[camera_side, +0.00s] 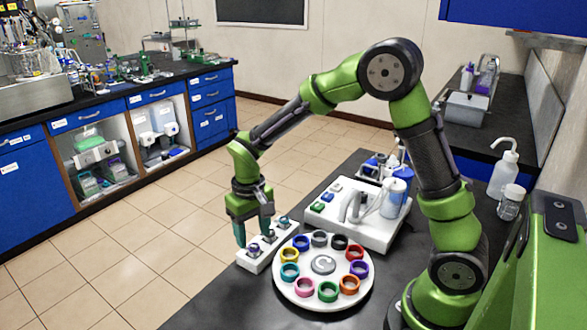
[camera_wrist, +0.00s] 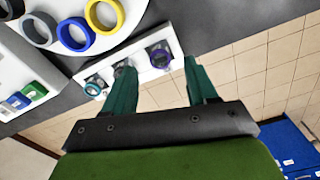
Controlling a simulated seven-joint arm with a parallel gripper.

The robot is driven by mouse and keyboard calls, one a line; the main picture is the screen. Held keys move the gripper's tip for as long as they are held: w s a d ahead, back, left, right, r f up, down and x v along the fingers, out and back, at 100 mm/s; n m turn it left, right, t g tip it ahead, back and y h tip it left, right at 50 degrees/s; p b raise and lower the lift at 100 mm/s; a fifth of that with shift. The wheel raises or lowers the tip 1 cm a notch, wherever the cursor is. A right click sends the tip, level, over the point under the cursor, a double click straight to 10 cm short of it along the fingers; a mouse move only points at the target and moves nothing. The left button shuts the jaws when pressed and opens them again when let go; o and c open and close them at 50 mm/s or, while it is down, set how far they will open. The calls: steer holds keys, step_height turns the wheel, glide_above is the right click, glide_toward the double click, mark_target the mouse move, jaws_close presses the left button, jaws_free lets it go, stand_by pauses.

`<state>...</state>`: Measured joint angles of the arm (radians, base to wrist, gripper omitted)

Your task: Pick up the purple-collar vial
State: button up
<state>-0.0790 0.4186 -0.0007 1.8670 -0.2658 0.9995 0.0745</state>
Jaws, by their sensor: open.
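The purple-collar vial (camera_wrist: 160,56) stands at one end of a white rack; in the side view it is the nearest vial (camera_side: 253,250). The white rack (camera_side: 245,262) holds a row of vials. My gripper (camera_side: 254,232) points down over the rack, fingers apart and empty. In the wrist view my gripper (camera_wrist: 158,66) has a teal finger on either side of the purple-collar vial in the picture, with the vial just beyond the tips. A teal-collar vial (camera_wrist: 95,86) stands at the rack's other end. The middle vial is partly hidden behind the left finger.
A white round carousel (camera_side: 323,298) with several coloured rings sits right of the rack. A white device (camera_side: 375,235) with a spout and blue-topped container stands behind it. The dark bench (camera_side: 215,310) is bare in front; its edge runs close to the rack, with tiled floor beyond.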

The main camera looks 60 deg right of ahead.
mark_target(254, 244)
step_height(254, 244, down, 3)
steer(key=shift+f, duration=0.15)
steer(key=shift+c, duration=0.3)
jaws_close()
